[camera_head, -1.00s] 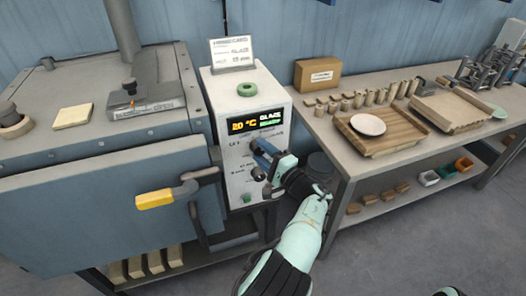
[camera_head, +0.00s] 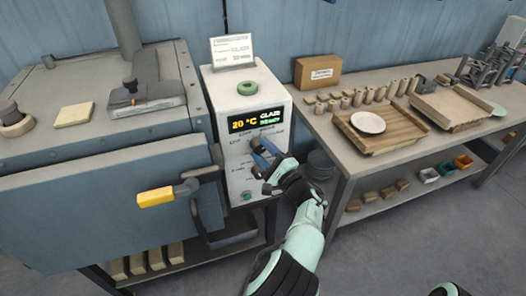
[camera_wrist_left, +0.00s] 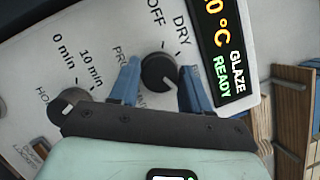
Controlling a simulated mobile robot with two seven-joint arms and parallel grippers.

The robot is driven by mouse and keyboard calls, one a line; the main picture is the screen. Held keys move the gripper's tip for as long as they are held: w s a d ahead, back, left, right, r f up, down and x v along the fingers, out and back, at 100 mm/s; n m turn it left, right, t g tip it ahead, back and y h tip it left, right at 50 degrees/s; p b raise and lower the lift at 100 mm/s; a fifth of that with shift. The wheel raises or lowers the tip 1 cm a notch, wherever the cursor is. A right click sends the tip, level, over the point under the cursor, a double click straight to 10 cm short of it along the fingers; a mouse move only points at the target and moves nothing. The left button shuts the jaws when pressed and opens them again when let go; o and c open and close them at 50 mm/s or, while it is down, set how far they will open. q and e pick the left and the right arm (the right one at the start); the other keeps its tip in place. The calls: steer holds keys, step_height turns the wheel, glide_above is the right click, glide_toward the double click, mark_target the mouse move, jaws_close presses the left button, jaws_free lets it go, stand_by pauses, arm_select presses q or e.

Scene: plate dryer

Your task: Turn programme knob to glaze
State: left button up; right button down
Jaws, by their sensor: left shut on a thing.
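The programme knob (camera_wrist_left: 160,72) is a dark round dial on the white control box (camera_head: 238,94). Labels OFF and DRY show beside it in the left wrist view; other labels are partly covered by my fingers. My left gripper (camera_wrist_left: 160,80) is shut on the knob, with one blue finger on each side. In the head view my left gripper (camera_head: 262,152) is at the box front and mostly hides the knob. The display (camera_head: 256,120) reads 20 °C, GLAZE and READY, and it also shows in the left wrist view (camera_wrist_left: 226,50). My right gripper is not in view.
A second knob (camera_wrist_left: 75,100) with minute labels sits beside the programme knob. The kiln door handle (camera_head: 157,197) projects left of the box. A bench (camera_head: 330,145) with trays stands to the right.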

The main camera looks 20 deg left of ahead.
arm_select(q)
steer(key=o, duration=1)
steer(key=b+v, duration=0.1)
steer(key=v, duration=1.2)
steer(key=shift+s+d, duration=0.1)
steer(key=shift+s, duration=0.05)
